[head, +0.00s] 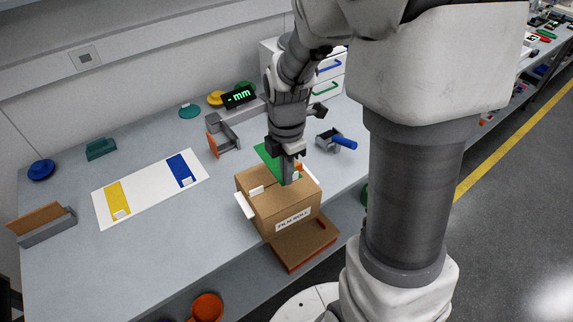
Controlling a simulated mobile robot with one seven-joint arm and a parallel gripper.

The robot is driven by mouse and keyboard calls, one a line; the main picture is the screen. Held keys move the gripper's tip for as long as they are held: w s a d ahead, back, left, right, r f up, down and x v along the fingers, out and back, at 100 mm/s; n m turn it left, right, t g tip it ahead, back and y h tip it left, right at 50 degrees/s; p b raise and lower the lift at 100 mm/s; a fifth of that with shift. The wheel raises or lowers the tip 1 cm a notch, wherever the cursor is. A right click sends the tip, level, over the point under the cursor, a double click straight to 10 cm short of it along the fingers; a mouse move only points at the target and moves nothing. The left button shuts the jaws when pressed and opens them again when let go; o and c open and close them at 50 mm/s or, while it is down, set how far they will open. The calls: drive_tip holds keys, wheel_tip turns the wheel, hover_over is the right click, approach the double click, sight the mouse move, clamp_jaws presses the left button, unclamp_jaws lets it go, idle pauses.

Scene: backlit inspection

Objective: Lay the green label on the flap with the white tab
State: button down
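The cardboard box (282,212) stands at the table's front edge, with a printed label on its front. My gripper (288,180) points down just over the box top. Its fingers look close together on the near end of the green label (267,156), which reaches back and left past the box's rear edge. The fingers hide that end, and I cannot tell whether the label touches the box.
A white sheet (150,190) holds a yellow label (116,196) and a blue label (180,167). A grey stand (225,140), a blue-handled tool (340,140) and a display (240,97) are behind the box.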

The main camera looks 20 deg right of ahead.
drive_tip(key=shift+f, duration=0.1)
idle(0.3)
drive_tip(key=b, duration=0.5)
hover_over(286, 204)
drive_tip(key=shift+f, duration=2.85)
drive_tip(key=shift+f, duration=0.15)
drive_tip(key=shift+f+b, duration=0.95)
drive_tip(key=shift+f, duration=0.15)
drive_tip(key=c, duration=1)
unclamp_jaws()
drive_tip(key=shift+r, duration=0.1)
drive_tip(key=shift+r, duration=0.1)
